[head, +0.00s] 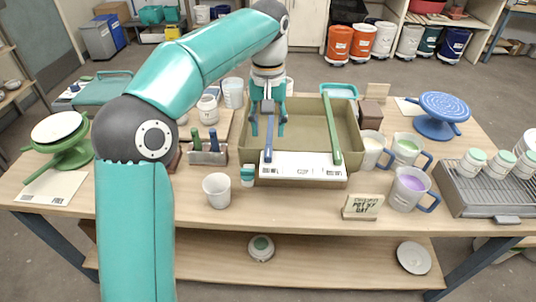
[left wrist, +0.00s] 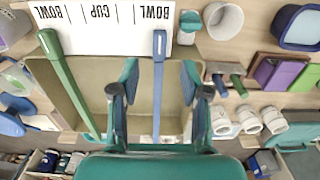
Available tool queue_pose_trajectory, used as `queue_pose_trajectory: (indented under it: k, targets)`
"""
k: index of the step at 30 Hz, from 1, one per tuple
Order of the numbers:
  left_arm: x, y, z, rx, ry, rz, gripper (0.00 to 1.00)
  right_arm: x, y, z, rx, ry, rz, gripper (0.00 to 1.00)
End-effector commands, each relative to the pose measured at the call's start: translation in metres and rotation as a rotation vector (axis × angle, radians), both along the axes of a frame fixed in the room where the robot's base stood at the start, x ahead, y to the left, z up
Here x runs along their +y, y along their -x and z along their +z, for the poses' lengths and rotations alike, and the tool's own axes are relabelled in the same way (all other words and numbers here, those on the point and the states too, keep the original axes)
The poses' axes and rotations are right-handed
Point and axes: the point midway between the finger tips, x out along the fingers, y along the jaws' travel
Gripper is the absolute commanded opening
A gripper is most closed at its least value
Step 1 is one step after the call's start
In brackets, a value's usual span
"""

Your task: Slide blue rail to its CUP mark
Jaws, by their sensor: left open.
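The blue rail (head: 268,135) lies across the tan basin (head: 306,118), its near end by the white marked strip (head: 302,166). In the left wrist view the blue rail (left wrist: 158,90) ends at the right-hand BOWL label, and the CUP label (left wrist: 100,12) is left of it. The green rail (head: 332,130) lies across the basin farther right; its end is by the other BOWL label in the wrist view. My left gripper (head: 268,126) is open over the basin, a finger on either side of the blue rail, with visible gaps. My right gripper is out of view.
A white cup (head: 217,190) and a teal-topped block (head: 248,176) stand left of the strip. A tool holder (head: 208,153) is left of the basin. A grey rack (head: 485,190) stands far right.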

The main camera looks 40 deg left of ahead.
Motion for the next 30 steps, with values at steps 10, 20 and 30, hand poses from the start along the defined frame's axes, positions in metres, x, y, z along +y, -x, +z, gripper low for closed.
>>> queue_pose_trajectory:
  k: [10, 20, 30]
  targets:
    - [-0.001, 0.000, -0.063, 0.001, 0.001, -0.002, 0.46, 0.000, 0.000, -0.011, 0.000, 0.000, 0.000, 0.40]
    - [-0.001, 0.000, -0.077, -0.001, 0.001, -0.002, 0.46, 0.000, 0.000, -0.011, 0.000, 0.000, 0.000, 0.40]
    - [-0.001, -0.001, -0.077, -0.001, 0.001, -0.003, 0.16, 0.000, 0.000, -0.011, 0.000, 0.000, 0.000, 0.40]
